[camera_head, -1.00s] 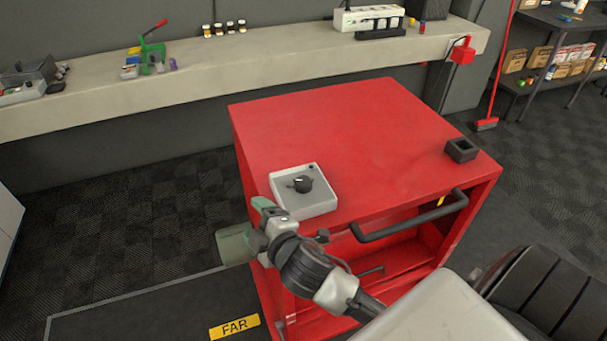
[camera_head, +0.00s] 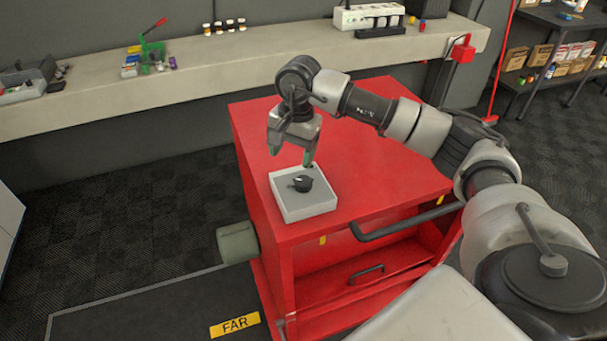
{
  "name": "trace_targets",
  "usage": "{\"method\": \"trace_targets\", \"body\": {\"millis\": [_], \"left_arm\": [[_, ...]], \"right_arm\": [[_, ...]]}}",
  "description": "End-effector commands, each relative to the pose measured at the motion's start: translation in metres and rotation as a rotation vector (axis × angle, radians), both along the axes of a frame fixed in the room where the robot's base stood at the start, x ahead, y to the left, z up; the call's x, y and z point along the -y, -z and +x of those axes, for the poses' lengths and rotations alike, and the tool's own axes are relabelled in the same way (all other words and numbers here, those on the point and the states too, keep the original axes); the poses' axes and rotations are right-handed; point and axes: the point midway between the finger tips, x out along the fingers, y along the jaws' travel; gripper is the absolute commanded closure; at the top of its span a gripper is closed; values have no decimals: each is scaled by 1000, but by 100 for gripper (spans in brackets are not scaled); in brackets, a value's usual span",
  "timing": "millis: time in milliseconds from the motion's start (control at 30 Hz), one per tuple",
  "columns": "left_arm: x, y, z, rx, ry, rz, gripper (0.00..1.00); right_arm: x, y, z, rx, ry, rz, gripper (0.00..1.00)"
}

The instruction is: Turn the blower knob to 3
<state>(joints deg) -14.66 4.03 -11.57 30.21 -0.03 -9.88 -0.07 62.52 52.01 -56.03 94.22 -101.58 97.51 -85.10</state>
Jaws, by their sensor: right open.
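The black blower knob (camera_head: 302,184) sits on top of a light grey control box (camera_head: 308,208), at the near left corner of the red cart (camera_head: 370,150). The number marks around the knob are too small to read. My right gripper (camera_head: 292,156) points down above the far edge of the box, with its fingers apart and nothing between them. It is above the knob and a little beyond it, apart from it. My left gripper is not in view.
A black handle bar (camera_head: 405,220) runs along the cart's front edge. A grey cylinder (camera_head: 237,242) juts from the cart's left side. A long bench (camera_head: 200,80) with small items stands behind. My right arm spans the cart's right part.

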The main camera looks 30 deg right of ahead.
Motion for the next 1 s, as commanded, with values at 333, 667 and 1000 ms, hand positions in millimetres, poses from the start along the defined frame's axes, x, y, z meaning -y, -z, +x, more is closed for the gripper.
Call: {"method": "trace_targets", "body": {"millis": [333,667,1000], "left_arm": [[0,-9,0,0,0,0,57],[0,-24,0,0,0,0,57],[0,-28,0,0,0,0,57]], "right_arm": [[30,14,-3,-30,-3,-117,30],[28,74,-3,-29,-3,-113,30],[28,96,-2,-24,-3,-112,30]]}}
